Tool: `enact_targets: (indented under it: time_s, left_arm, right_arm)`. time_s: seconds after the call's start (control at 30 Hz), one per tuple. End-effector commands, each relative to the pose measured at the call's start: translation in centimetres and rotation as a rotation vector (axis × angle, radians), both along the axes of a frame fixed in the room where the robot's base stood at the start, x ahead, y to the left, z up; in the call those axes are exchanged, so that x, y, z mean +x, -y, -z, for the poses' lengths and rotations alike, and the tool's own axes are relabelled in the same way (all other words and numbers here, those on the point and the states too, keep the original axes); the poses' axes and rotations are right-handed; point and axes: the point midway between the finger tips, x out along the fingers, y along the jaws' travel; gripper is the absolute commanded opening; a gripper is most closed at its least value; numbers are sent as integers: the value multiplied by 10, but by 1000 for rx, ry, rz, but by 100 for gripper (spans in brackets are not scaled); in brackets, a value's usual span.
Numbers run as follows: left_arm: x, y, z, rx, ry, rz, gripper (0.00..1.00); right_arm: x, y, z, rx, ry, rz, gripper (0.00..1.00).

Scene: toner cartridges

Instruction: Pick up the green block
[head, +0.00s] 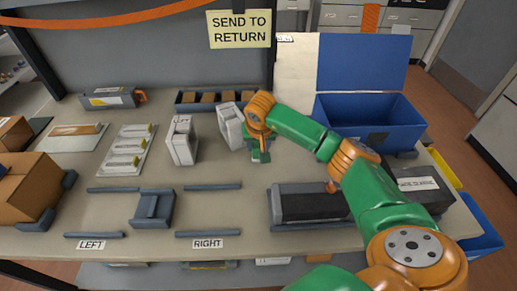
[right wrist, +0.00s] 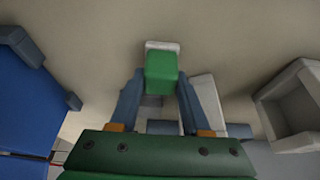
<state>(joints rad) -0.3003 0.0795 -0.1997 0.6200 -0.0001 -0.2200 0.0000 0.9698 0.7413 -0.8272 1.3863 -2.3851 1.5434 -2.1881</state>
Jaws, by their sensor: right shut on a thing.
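The green block (right wrist: 161,72) sits between the two blue-grey fingers of my right gripper (right wrist: 160,84) in the right wrist view. The gripper is shut on it. A pale piece shows at the block's far end; I cannot tell whether it is part of the block. In the head view my right gripper (head: 259,156) points down over the table, just right of a white cartridge-like unit (head: 231,126). There the block cannot be told apart from the green gripper. My left gripper is not in view.
Another white upright unit (head: 182,141) stands to the left. A dark tray of brown blocks (head: 211,91) lies at the back. A blue bin (head: 375,122) stands at the right, and a dark long box (head: 308,204) lies in front. A grey cradle (head: 153,208) sits between rails.

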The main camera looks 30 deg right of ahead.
Motion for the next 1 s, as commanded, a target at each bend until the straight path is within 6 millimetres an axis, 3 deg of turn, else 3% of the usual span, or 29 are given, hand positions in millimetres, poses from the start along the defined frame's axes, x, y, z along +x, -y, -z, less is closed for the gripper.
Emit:
enact_targets:
  time_s: [0.13, 0.27, 0.5, 0.67, 0.8, 1.0]
  left_arm:
    - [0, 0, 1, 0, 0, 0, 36]
    - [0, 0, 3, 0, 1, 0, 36]
    - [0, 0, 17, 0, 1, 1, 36]
    - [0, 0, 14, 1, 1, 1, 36]
    - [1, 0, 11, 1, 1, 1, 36]
    - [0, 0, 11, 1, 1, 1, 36]
  right_arm:
    - [1, 0, -9, 1, 3, 0, 0]
    - [1, -1, -34, 1, 6, -2, 0]
    - [-23, -55, -93, 0, 8, -9, 0]
    - [-44, -97, -118, -4, 6, -9, 0]
    - [-54, -119, -127, -2, 3, -5, 0]
    - [-59, -128, -130, 0, 0, -1, 0]
